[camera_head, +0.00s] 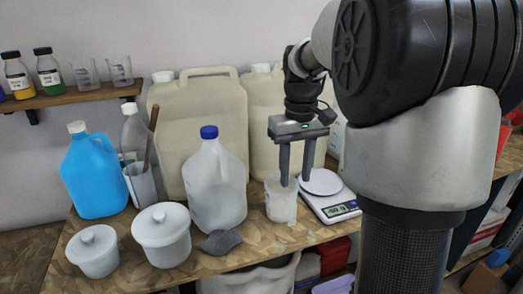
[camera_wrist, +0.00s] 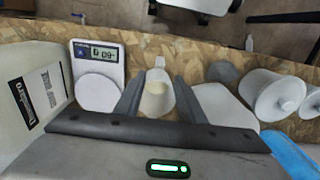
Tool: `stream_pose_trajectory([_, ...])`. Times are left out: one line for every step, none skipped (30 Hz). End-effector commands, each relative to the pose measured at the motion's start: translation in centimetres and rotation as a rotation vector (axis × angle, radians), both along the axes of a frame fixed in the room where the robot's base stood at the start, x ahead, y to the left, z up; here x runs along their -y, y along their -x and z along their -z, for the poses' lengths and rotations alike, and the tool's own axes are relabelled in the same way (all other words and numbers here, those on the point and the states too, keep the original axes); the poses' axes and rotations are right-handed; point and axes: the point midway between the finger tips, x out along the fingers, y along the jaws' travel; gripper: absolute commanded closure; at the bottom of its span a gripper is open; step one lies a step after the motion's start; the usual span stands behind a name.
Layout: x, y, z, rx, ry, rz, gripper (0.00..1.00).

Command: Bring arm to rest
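My gripper (camera_head: 296,183) hangs fingers-down above the wooden counter, its two fingers apart and nothing held between them. A translucent white measuring jug (camera_head: 279,205) stands upright on the counter just below and left of the fingertips. In the wrist view the jug (camera_wrist: 158,90) shows between the open fingers (camera_wrist: 157,80), with a pale cream content inside. A white scale (camera_head: 328,196) with a round pan stands to the right of the jug. Its lit display shows in the wrist view (camera_wrist: 103,53), with no object on the pan.
Large cream drums (camera_head: 203,125) stand close behind the gripper. A clear jug with a blue cap (camera_head: 217,185), a grey scoop-like piece (camera_head: 221,242), white lidded pots (camera_head: 162,235) and a blue jug (camera_head: 92,175) fill the left. A shelf (camera_head: 75,97) holds bottles and beakers.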

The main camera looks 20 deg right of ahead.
Motion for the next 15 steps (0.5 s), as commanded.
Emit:
stream_pose_trajectory([0.0, 0.0, 0.0, 0.000, 0.000, 0.000, 0.64])
stream_pose_trajectory([0.0, 0.1, -0.1, 0.001, 0.001, 0.000, 0.64])
stream_pose_trajectory([-0.2, 0.2, -0.4, 0.004, 0.003, -0.001, 0.64])
stream_pose_trajectory([-0.4, 0.5, -0.7, 0.008, 0.006, -0.002, 0.64])
stream_pose_trajectory([-0.7, 0.8, -1.3, 0.016, 0.010, -0.003, 0.64])
stream_pose_trajectory([-1.2, 1.5, -2.1, 0.029, 0.018, -0.006, 0.64])
stream_pose_trajectory([-1.7, 2.1, -2.9, 0.042, 0.026, -0.008, 0.64])
stream_pose_trajectory([-2.3, 2.9, -3.8, 0.056, 0.034, -0.010, 0.64])
stream_pose_trajectory([-3.1, 4.2, -5.0, 0.080, 0.046, -0.012, 0.64])
stream_pose_trajectory([-3.7, 5.2, -5.9, 0.099, 0.055, -0.014, 0.64])
stream_pose_trajectory([-4.4, 6.4, -6.7, 0.120, 0.063, -0.014, 0.64])
stream_pose_trajectory([-5.2, 8.0, -7.6, 0.149, 0.072, -0.017, 0.64])
stream_pose_trajectory([-5.8, 9.2, -8.2, 0.172, 0.078, -0.017, 0.64])
stream_pose_trajectory([-6.3, 10.4, -8.7, 0.194, 0.083, -0.020, 0.64])
stream_pose_trajectory([-7.0, 11.9, -9.3, 0.224, 0.089, -0.022, 0.64])
